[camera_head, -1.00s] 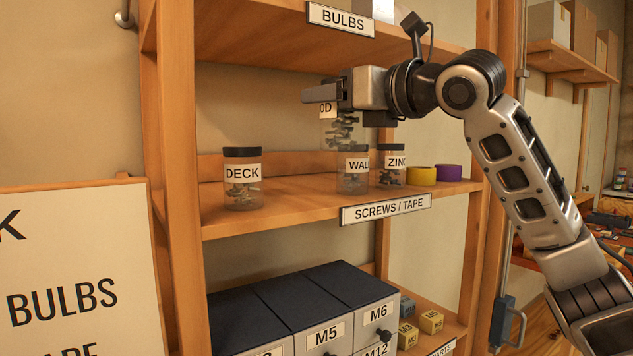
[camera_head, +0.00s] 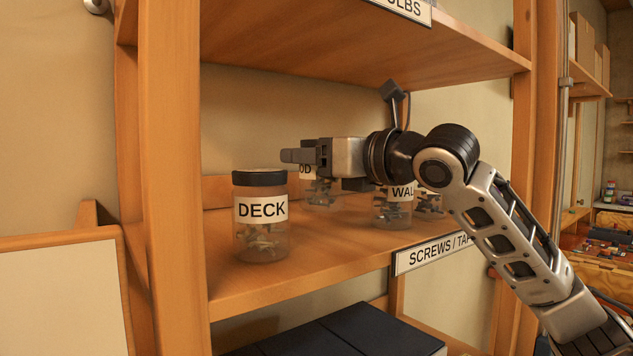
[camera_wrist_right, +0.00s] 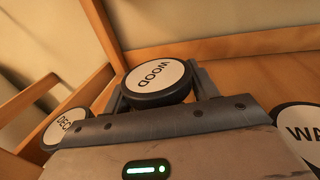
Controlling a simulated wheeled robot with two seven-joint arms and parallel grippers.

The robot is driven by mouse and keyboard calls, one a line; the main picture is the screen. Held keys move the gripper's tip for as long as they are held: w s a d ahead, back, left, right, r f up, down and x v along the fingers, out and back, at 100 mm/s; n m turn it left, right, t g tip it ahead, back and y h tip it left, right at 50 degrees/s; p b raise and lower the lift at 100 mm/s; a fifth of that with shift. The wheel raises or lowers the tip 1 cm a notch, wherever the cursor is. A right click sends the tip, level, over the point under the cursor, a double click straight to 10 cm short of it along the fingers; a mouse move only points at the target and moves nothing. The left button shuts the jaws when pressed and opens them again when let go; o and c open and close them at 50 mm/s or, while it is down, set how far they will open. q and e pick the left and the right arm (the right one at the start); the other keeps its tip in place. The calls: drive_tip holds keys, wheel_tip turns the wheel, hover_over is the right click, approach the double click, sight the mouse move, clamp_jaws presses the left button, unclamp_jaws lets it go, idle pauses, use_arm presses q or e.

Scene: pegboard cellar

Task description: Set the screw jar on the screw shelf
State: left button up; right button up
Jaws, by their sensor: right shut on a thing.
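My right gripper (camera_head: 300,157) is shut on the screw jar (camera_head: 321,194), a clear jar of screws with a label ending "OD". The wrist view shows its dark-rimmed lid, marked WOOD (camera_wrist_right: 157,76), between the fingers of the right gripper (camera_wrist_right: 160,88). The jar is upright over the back part of the screw shelf (camera_head: 300,268), between the DECK jar (camera_head: 262,238) and the WALL jar (camera_head: 393,212). Its base is at or very near the board; I cannot tell if it touches. My arm hides part of its top. My left gripper is not in view.
Another jar (camera_head: 430,206) is partly hidden behind the WALL jar. The bulbs shelf (camera_head: 350,50) is above my gripper, and a post (camera_head: 172,200) stands at the left. Dark-topped drawers (camera_head: 370,330) are below. Bare board shows between the DECK and WALL jars.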

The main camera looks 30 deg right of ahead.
sight(315, 180)
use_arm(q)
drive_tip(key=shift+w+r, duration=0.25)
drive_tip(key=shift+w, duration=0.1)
use_arm(e)
drive_tip(key=shift+f, duration=1.75)
drive_tip(key=o, duration=1.3)
drive_tip(key=shift+f, duration=0.15)
drive_tip(key=b+v, duration=0.7)
drive_tip(key=v, duration=0.3)
drive_tip(key=shift+s+f, duration=0.15)
drive_tip(key=shift+s+d+b, duration=0.2)
drive_tip(key=shift+s+b, duration=0.3)
drive_tip(key=shift+s, duration=0.15)
drive_tip(key=shift+s+r, duration=0.15)
drive_tip(key=shift+r, duration=0.1)
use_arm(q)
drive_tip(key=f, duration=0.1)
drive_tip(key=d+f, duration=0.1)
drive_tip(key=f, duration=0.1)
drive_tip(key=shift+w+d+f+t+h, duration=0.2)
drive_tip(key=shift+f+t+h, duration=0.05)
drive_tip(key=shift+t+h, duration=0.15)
use_arm(e)
drive_tip(key=shift+r, duration=0.1)
